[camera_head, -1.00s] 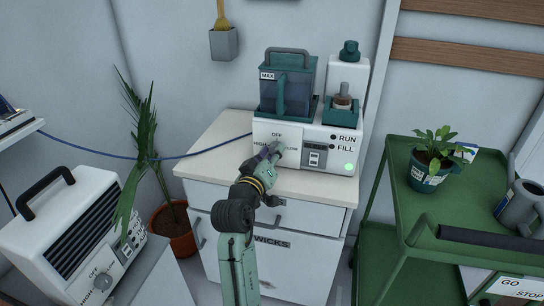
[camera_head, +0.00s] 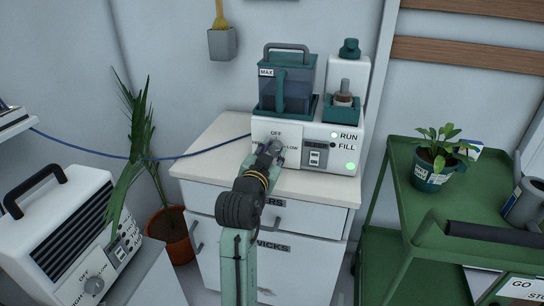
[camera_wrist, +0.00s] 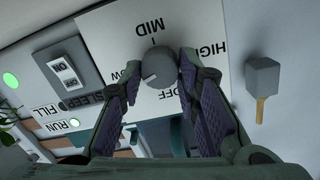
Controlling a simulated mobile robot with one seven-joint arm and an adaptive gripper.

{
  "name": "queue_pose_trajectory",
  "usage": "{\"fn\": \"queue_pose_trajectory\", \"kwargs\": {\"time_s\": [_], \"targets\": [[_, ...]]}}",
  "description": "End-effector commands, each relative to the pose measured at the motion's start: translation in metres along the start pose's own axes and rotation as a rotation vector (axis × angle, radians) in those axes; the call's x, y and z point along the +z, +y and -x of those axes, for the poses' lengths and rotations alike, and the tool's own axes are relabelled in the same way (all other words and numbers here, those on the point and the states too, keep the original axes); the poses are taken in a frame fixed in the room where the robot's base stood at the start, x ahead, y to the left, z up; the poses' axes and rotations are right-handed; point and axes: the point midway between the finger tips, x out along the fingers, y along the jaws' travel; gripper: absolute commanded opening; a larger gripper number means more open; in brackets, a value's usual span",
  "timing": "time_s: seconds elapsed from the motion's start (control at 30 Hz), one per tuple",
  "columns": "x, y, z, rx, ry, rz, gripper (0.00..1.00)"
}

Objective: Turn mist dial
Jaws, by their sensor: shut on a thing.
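The mist dial (camera_wrist: 158,70) is a grey round knob on a white panel (camera_wrist: 105,45) marked OFF, LOW, MID and HIGH. The panel is on the front of the white humidifier (camera_head: 345,131) on the cabinet; most of the dial is hidden there by my gripper (camera_head: 270,150). In the wrist view my gripper (camera_wrist: 160,64) has a finger on each side of the knob and is shut on it. Which mark the knob points at is hard to tell. The RUN light (camera_wrist: 74,123) is lit, and a green light (camera_head: 350,166) glows at lower right.
A white cabinet (camera_head: 205,158) carries the humidifier. A white heater (camera_head: 60,235) with its own dial stands at left, beside a potted palm (camera_head: 172,240). A green cart (camera_head: 400,195) stands at right with a potted plant (camera_head: 432,172). A blue cord (camera_head: 120,157) crosses behind.

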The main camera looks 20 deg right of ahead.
Motion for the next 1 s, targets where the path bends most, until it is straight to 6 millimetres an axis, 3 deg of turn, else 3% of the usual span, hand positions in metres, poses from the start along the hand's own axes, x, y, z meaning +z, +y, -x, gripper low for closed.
{"fn": "queue_pose_trajectory", "kwargs": {"time_s": [1.0], "targets": [[0.0017,0.0033,-0.0002,-0.080,-0.047,-0.965,0.02]]}}
